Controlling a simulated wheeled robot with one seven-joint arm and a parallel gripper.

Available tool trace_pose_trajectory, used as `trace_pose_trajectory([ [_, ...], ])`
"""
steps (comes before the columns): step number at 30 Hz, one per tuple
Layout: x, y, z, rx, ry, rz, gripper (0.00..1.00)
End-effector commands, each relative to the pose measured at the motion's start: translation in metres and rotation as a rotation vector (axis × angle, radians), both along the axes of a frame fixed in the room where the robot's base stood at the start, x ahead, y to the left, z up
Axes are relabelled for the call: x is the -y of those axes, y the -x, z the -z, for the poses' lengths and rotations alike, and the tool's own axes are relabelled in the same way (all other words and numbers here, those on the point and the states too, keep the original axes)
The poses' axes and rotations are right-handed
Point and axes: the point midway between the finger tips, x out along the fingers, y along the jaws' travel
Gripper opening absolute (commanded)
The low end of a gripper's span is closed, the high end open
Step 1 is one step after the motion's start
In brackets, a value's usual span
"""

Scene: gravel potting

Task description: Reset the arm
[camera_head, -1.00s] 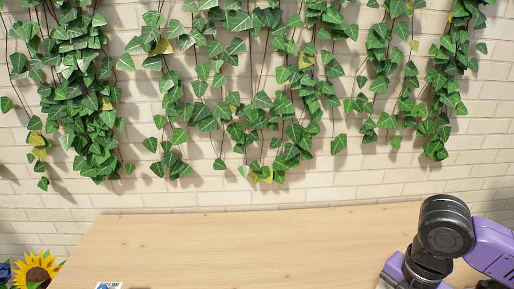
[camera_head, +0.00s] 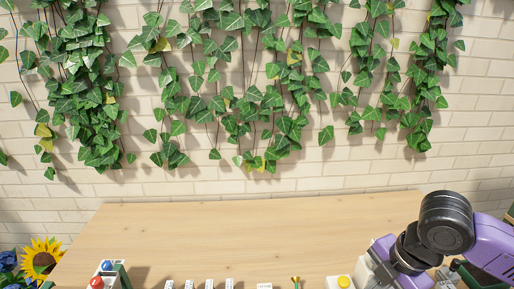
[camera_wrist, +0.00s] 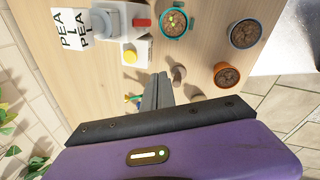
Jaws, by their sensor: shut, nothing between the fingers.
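My arm, purple and black, is bent at the right of the head view, and my gripper is below the frame there. In the wrist view my gripper (camera_wrist: 157,90) shows its two grey fingers together, with nothing between them. It is above the wooden table, apart from the pots. A small brown rounded object (camera_wrist: 179,72) is just right of the fingertips.
A yellow button (camera_head: 343,282) is at the head view's bottom edge. The table's far part (camera_head: 250,235) is bare; ivy hangs behind.

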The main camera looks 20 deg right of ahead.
Motion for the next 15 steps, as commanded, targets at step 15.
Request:
trace_pose_trajectory([
  [15,-0.099,-0.142,-0.15,0.712,-0.546,0.266,0.0],
])
